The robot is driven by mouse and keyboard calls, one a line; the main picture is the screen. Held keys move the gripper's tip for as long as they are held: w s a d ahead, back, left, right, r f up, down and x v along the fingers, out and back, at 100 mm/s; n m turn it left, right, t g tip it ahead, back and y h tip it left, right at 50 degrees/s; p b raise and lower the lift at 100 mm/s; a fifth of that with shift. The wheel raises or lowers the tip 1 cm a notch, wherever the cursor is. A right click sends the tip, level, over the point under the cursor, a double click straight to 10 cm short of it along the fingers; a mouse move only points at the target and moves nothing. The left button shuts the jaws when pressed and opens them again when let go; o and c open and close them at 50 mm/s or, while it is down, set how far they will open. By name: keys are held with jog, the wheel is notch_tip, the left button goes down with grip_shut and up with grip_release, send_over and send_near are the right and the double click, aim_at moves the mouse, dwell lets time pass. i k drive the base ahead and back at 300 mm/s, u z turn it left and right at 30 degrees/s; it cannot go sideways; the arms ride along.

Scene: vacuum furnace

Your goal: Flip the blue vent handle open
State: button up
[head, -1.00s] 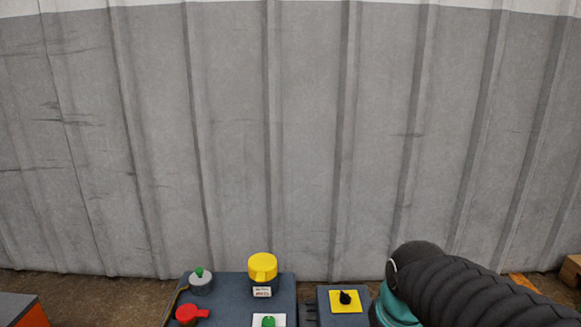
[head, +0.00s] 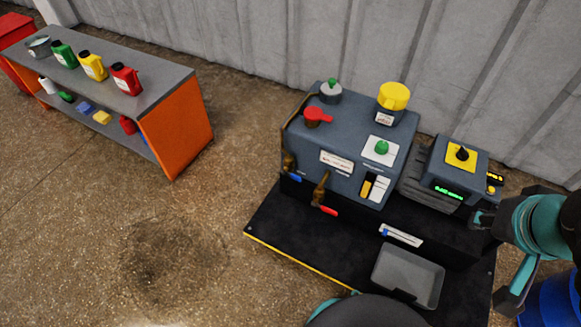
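The vacuum furnace (head: 345,135) is a dark blue-grey box on a black base in the head view. A small blue handle (head: 293,177) sits on a brass valve at its lower left corner. A second brass valve with a red handle (head: 328,211) is just right of it. A small blue piece (head: 385,232) also shows on a white strip low on the front. My gripper (head: 495,260) is at the right edge, well away from the blue handle. Its teal and dark fingers look spread apart, with nothing seen between them.
A grey and orange shelf (head: 175,130) with several bottles stands at the left. A grey tray (head: 408,277) lies on the base, and a blue drum (head: 558,303) is at the lower right. A control box (head: 455,172) adjoins the furnace. The floor at left front is clear.

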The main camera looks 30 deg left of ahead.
aim_at(296, 177)
jog(key=k, duration=1.25)
jog(key=u, duration=0.8)
jog(key=i, duration=1.1)
jog(key=u, duration=0.75)
jog(key=k, duration=1.2)
jog(key=z, duration=0.4)
